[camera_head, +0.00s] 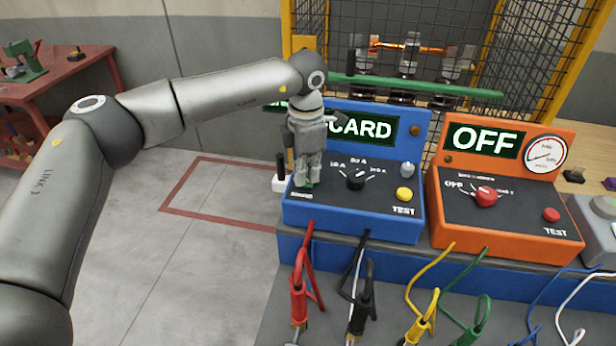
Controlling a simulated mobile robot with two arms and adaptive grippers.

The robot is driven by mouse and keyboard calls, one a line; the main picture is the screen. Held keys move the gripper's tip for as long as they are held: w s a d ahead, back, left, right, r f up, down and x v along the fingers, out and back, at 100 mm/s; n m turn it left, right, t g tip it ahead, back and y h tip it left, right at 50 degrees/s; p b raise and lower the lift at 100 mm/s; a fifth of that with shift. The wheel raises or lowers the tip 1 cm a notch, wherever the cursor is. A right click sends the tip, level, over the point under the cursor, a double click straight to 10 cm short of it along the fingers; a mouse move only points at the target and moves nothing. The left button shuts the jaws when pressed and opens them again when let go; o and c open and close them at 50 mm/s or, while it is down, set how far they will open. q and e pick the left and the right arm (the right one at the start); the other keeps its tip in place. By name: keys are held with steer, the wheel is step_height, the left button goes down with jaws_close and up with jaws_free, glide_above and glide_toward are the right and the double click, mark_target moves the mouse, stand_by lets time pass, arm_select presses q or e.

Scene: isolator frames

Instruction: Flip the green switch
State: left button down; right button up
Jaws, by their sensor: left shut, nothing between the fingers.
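A blue box (345,215) with a display reading "CARD", its left part hidden, stands on the bench. It has a black dial (356,179) and a yellow test button (404,194). My left gripper (307,183) is shut and points down over the left part of the box's sloped panel. A small green spot (309,185), perhaps the green switch, shows at its fingertips. The gripper hides most of it, so I cannot tell its position or whether they touch. My right gripper is out of view.
An orange box (505,236) reading "OFF" stands close on the right. Behind are a long green bar (425,87) and a mesh cage (480,35). Clips and cables, including a red clip (299,290), lie in front. A red table (70,65) stands far left. The floor between is open.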

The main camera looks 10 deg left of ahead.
mark_target(307, 182)
arm_select(q)
steer(key=shift+f, duration=0.3)
steer(key=shift+s+r, duration=0.1)
steer(key=shift+r+p, duration=0.35)
steer(key=shift+r, duration=0.45)
steer(key=shift+r+p, duration=1.3)
steer(key=shift+r, duration=1.4)
steer(key=shift+f, duration=0.15)
